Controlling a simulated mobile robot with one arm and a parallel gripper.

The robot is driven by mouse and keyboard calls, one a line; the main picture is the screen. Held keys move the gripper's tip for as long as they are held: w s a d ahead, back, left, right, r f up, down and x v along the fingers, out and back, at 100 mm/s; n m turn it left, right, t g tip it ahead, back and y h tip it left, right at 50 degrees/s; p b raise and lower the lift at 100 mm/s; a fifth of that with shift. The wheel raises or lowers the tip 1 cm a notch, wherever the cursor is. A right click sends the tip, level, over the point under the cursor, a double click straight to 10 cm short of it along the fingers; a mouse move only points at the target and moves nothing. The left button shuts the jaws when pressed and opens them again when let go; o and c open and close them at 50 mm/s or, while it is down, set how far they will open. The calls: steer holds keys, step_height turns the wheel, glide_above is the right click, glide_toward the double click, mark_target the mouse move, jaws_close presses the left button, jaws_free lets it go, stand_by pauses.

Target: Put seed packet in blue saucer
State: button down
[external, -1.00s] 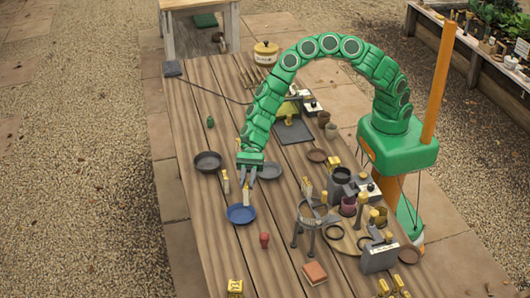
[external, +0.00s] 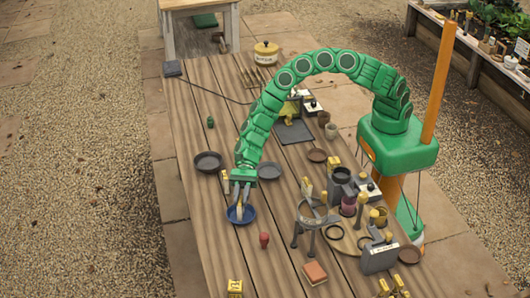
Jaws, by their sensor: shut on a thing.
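The blue saucer (external: 248,219) sits on the wooden table, left of the middle of the picture. My gripper (external: 240,203) points down over it. It is shut on a small pale seed packet (external: 239,212), which is upright and within the saucer's outline. The fingers hide part of the packet, and I cannot tell whether its lower end touches the saucer.
A dark saucer (external: 208,162) and a grey saucer (external: 270,171) lie behind the blue one. A small pale and yellow item (external: 226,181) stands close to my gripper's left. A red item (external: 264,239) stands in front to the right. A tripod stand (external: 312,220) is further right.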

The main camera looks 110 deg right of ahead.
steer(key=shift+f, duration=0.15)
steer(key=c, duration=1)
jaws_free()
